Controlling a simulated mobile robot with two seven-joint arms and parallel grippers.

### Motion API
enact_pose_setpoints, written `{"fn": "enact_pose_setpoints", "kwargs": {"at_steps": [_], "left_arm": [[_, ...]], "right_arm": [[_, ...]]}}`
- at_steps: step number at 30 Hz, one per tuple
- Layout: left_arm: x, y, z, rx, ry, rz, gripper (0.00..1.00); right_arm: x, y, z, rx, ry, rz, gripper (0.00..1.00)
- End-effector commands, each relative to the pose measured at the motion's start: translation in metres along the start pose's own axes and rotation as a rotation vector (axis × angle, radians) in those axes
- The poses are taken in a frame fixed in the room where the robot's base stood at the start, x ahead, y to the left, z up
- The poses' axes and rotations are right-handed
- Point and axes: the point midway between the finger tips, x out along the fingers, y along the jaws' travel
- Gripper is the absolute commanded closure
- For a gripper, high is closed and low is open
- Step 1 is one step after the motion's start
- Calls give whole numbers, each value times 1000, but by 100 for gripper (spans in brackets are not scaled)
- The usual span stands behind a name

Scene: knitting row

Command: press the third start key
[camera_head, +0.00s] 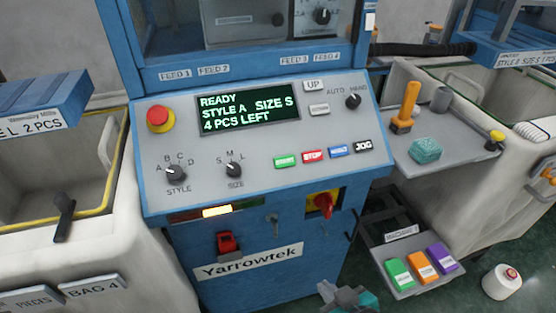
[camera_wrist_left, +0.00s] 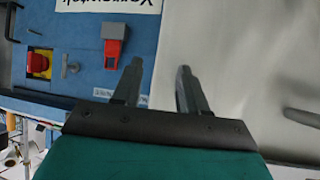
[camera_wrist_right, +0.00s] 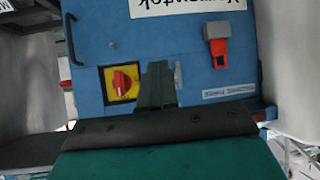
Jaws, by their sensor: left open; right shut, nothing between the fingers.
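A green key (camera_head: 285,161) with white lettering too small to read surely sits on the sloped panel (camera_head: 205,140), left of the red STOP key (camera_head: 313,156). A blue key (camera_head: 339,151) and a black JOG key (camera_head: 363,146) follow to the right. Lower right, a grey box holds a green key (camera_head: 400,273), an orange key (camera_head: 422,265) and a purple key (camera_head: 441,257); their labels are unreadable. My right gripper (camera_head: 330,288) is shut and empty, low in front of the cabinet; it also shows in the right wrist view (camera_wrist_right: 157,85). My left gripper (camera_wrist_left: 160,78) is open and empty.
The display (camera_head: 246,108) reads READY. A red emergency knob (camera_head: 159,118) and dials share the panel. A red switch handle (camera_head: 323,203) juts from the cabinet. Bins flank the machine. A white spool (camera_head: 501,281) stands on the floor at right.

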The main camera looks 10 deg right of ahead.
Motion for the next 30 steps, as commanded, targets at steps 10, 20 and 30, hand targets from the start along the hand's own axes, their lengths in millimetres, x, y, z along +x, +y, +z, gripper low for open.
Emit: {"fn": "enact_pose_setpoints", "kwargs": {"at_steps": [10, 20, 30], "left_arm": [[2, 0, 0, 1, 4, 1, 57], [13, 1, 16, 1, 4, 1, 57], [21, 1, 27, 0, 4, 1, 57]], "right_arm": [[7, 7, -15, 5, 19, -12, 100], [23, 32, -196, 32, 201, -247, 100], [-42, 12, -304, -104, 211, -508, 100]]}}
